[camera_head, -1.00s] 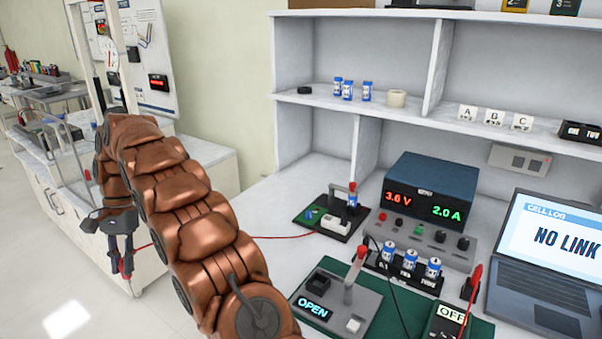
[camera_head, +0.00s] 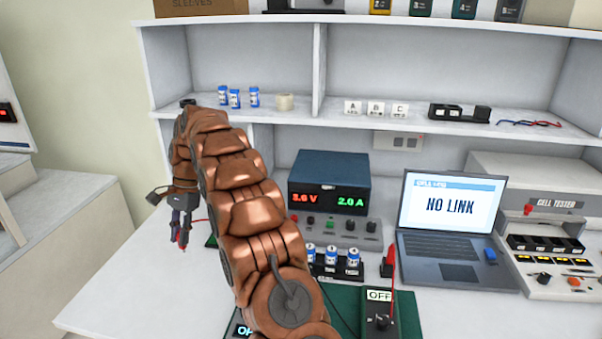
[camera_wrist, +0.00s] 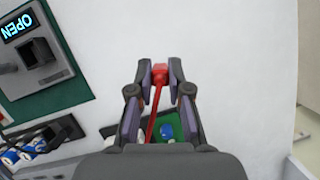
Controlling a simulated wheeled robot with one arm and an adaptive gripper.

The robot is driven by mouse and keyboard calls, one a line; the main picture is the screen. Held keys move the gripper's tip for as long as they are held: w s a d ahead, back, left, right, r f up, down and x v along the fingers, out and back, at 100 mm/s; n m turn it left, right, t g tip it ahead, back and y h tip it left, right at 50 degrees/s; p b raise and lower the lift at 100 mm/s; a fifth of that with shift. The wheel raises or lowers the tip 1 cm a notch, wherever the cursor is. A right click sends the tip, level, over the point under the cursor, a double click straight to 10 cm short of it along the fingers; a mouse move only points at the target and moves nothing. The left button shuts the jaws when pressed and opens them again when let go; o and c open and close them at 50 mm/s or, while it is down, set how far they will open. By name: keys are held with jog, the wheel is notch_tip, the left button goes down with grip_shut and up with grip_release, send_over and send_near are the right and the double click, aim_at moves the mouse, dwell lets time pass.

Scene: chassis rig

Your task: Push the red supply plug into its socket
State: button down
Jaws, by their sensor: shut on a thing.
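The red supply plug (camera_wrist: 160,73) is between the fingertips of my gripper (camera_wrist: 160,80) in the wrist view, with its red lead running back below. In the head view my gripper (camera_head: 182,240) is shut, pointing down over the left part of the bench. Only a little red shows at its fingers there. The power supply (camera_head: 329,182) reads 3.6 V and 2.0 A. Its front panel (camera_head: 340,229) has a red terminal at the left end, then several other coloured terminals and knobs. My gripper is well left of this panel, apart from it. Which terminal is the socket is unclear.
My arm hides much of the bench's middle. A laptop (camera_head: 455,225) reading NO LINK and a cell tester (camera_head: 540,240) stand to the right. A box marked OFF (camera_head: 380,320) is in front. The bench's left end (camera_head: 120,290) is clear.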

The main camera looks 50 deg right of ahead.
jog(key=s+d+r+m+t+p, duration=0.1)
jog(key=d+m+p, duration=0.3)
jog(key=d, duration=0.7)
jog(key=s+d+r+m+t+h+p, duration=0.1)
jog(key=d+m, duration=0.5)
jog(key=d, duration=0.6)
jog(key=s+d+r+m+t+p, duration=0.1)
jog(key=s+d+m+t+p, duration=0.1)
jog(key=s+d+m+p, duration=0.2)
jog(key=d+p, duration=0.3)
jog(key=d, duration=0.5)
jog(key=shift+s+d+r+m+t+h+p, duration=0.15)
jog(key=shift+s+d+m+t+h+p, duration=0.15)
jog(key=shift+m+t+p, duration=0.1)
jog(key=shift+w+a+r, duration=0.1)
jog(key=shift+f, duration=2.95)
jog(key=shift+p, duration=0.35)
jog(key=shift+f+b, duration=0.3)
jog(key=shift+f, duration=1.05)
jog(key=c, duration=1)
grip_release()
